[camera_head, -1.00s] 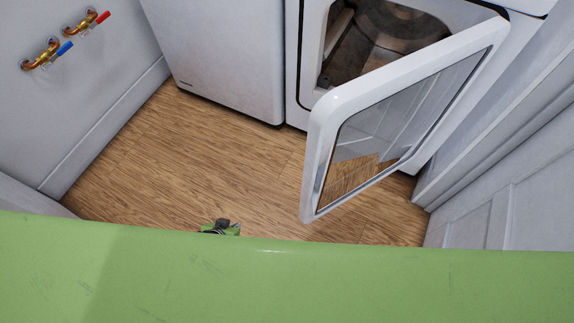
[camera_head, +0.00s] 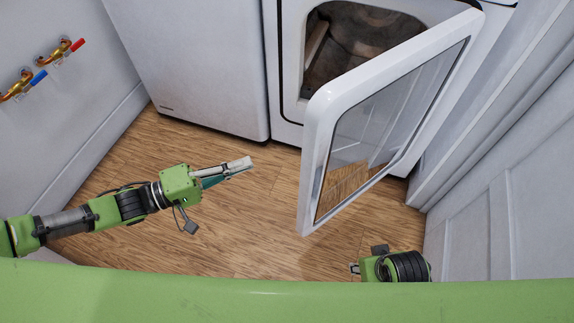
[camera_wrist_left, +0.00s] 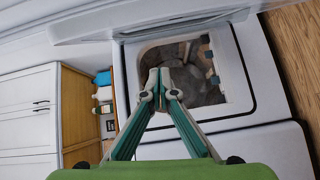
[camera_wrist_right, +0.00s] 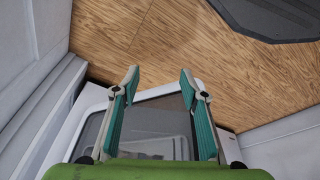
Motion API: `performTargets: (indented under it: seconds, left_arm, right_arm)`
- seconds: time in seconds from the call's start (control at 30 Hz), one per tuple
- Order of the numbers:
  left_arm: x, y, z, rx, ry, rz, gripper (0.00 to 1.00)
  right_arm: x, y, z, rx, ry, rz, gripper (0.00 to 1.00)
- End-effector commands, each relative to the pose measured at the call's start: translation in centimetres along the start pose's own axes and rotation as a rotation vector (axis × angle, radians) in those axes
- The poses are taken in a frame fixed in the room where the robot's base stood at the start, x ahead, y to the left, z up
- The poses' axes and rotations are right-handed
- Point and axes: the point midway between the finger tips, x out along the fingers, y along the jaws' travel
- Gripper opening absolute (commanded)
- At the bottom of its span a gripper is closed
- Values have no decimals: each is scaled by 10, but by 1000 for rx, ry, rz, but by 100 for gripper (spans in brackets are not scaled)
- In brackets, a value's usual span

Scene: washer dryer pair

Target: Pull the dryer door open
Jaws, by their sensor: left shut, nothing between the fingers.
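The dryer (camera_head: 284,75) stands at the top of the head view with its drum opening showing. Its white-framed glass door (camera_head: 312,150) stands wide open, swung out over the floor. My left gripper (camera_head: 248,163) is shut and empty, left of the door and apart from it. In the left wrist view its closed fingertips (camera_wrist_left: 160,85) lie in front of the dryer opening. My right gripper (camera_head: 354,268) shows only partly, below the door. In the right wrist view its fingers (camera_wrist_right: 159,80) are spread and empty, with the door's glass (camera_wrist_right: 150,118) beyond them.
The white washer (camera_head: 190,65) stands left of the dryer. Water taps (camera_head: 40,70) stick out of the left wall. A white panelled wall or door (camera_head: 490,200) closes off the right side. The wood floor (camera_head: 240,220) between is clear.

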Motion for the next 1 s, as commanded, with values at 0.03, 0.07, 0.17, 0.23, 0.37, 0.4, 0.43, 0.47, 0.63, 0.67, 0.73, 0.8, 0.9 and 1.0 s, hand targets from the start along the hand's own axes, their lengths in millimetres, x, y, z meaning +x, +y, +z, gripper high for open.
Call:
performTargets:
  seconds: [0.03,0.07,0.17,0.23,0.37,0.4,0.43,0.47,0.63,0.67,0.73,0.8,0.9,1.0]
  left_arm:
    - [-7,5,1,-41,-14,13,0]
    - [-10,8,2,-63,-19,21,0]
    - [-14,14,4,-107,-31,36,0]
    - [-10,15,5,-115,-33,39,0]
    - [9,16,6,-114,-35,41,0]
    - [17,16,6,-114,-35,41,0]
    - [24,17,7,-114,-35,42,0]
    - [30,17,7,-114,-35,42,0]
    - [68,18,8,-114,-34,40,0]
    - [74,18,8,-113,-34,40,0]
    - [88,18,8,-112,-34,40,0]
    - [88,19,22,-118,-34,35,0]
    - [90,21,34,-116,-33,36,0]
    - [92,22,42,-116,-33,36,0]
  right_arm:
    - [-3,0,-1,0,4,1,40]
    - [-5,1,-2,0,5,1,40]
    - [-10,1,-3,1,6,1,40]
    - [-12,1,-3,1,7,2,40]
    - [-17,1,-4,1,10,2,40]
    - [-19,1,-4,2,10,2,40]
    - [-22,1,-5,1,13,2,40]
    - [-24,1,-6,1,15,3,40]
    - [-39,2,-8,2,22,4,40]
    - [-42,2,-8,3,24,4,40]
    - [-48,2,-8,3,26,5,40]
    - [-49,2,-9,3,25,5,40]
    - [-49,2,-9,3,25,5,40]
    - [-49,2,-9,3,25,5,40]
